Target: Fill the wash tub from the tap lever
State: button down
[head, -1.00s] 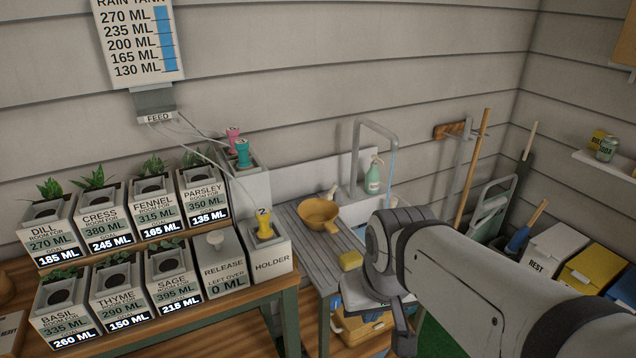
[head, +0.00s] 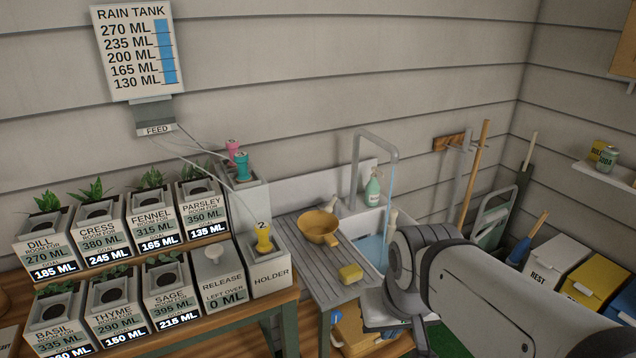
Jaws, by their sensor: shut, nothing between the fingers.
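The tap (head: 375,136) is a grey arched spout over the sink at centre right. A pale stream of water (head: 389,185) falls from it. Blue water (head: 371,248) shows in the white wash tub (head: 352,226) below, whose right and near parts are hidden behind my arm. I cannot make out the tap lever; a small pale upright piece (head: 392,217) shows beside the stream. My gripper (head: 422,342) is at the bottom, in front of the sink and low, partly hidden by my wrist. It is shut and holds nothing.
A slatted drainboard (head: 335,280) left of the tub bears a yellow pan (head: 318,228) and a yellow sponge (head: 350,272). A green soap bottle (head: 372,188) stands behind the tub. Labelled planters and a holder (head: 271,275) fill the left bench. Bins (head: 548,256) stand at right.

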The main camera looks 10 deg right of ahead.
aim_at(329, 209)
jog(key=i, duration=0.9)
jog(key=z, duration=0.05)
